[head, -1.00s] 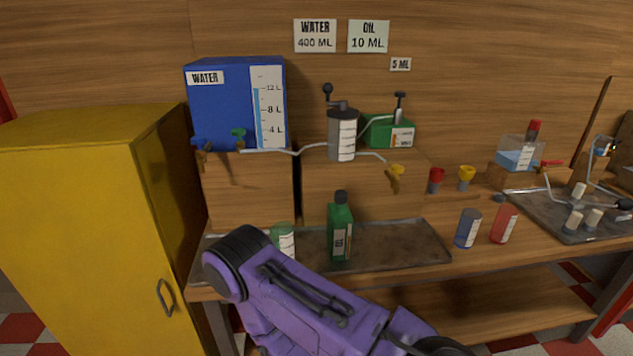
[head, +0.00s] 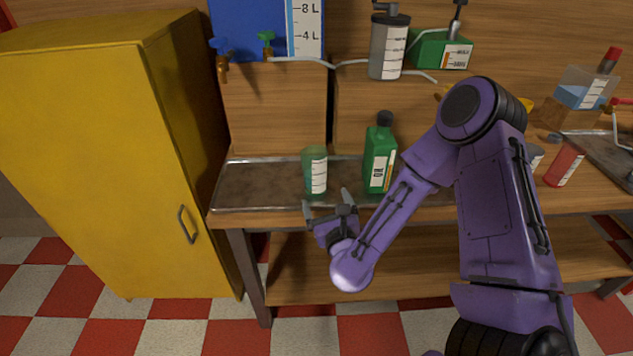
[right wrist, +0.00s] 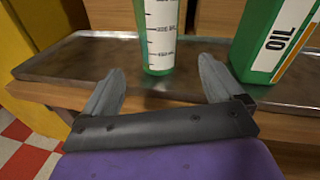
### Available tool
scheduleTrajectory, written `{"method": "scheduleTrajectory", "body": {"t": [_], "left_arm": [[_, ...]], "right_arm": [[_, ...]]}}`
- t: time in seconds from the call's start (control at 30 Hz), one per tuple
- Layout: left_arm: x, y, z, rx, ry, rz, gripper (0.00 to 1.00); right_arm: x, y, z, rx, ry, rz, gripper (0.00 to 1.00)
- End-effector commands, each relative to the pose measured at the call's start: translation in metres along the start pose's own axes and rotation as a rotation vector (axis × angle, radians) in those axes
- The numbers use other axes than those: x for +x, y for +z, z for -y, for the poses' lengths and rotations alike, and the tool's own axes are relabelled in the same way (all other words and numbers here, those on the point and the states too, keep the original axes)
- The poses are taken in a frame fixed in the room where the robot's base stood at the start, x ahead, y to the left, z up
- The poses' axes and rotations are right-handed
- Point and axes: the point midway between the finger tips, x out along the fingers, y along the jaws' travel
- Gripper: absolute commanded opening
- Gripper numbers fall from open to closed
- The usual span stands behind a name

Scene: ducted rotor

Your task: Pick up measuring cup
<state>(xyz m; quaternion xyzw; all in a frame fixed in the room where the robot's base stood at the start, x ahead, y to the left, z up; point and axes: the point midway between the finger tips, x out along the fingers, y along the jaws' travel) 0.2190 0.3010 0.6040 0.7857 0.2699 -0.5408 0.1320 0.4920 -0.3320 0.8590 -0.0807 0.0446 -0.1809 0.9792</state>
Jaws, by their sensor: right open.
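The measuring cup (head: 314,172) is a green, see-through cup with a white scale. It stands upright on the metal tray (head: 255,188), left of the green oil bottle (head: 380,158). My right gripper (head: 327,200) is open and empty just in front of the cup, at the tray's front edge. In the right wrist view the cup (right wrist: 160,35) stands beyond and between the two spread fingers (right wrist: 165,85), apart from them; its top is cut off. My left gripper is not in view.
The oil bottle (right wrist: 280,40) stands close to the right of the cup. A wooden block with taps (head: 275,110) rises behind the tray. A yellow cabinet (head: 100,150) stands at the left. The tray's left part is clear.

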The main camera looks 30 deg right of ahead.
Motion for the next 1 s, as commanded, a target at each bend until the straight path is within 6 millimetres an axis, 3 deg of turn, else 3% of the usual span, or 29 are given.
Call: {"method": "scheduleTrajectory", "body": {"t": [0.13, 0.7, 0.97, 1.0], "left_arm": [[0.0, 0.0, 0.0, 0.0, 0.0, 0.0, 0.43], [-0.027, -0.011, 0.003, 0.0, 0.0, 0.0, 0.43], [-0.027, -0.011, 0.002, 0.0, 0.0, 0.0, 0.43], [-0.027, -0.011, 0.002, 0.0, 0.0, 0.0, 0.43]], "right_arm": [[0.015, 0.017, 0.007, 0.172, -0.032, 0.059, 0.93], [0.105, 0.025, 0.003, 0.169, -0.028, 0.057, 0.93], [0.111, 0.023, 0.003, 0.17, -0.027, 0.055, 0.93], [0.111, 0.023, 0.003, 0.17, -0.027, 0.055, 0.87]]}}
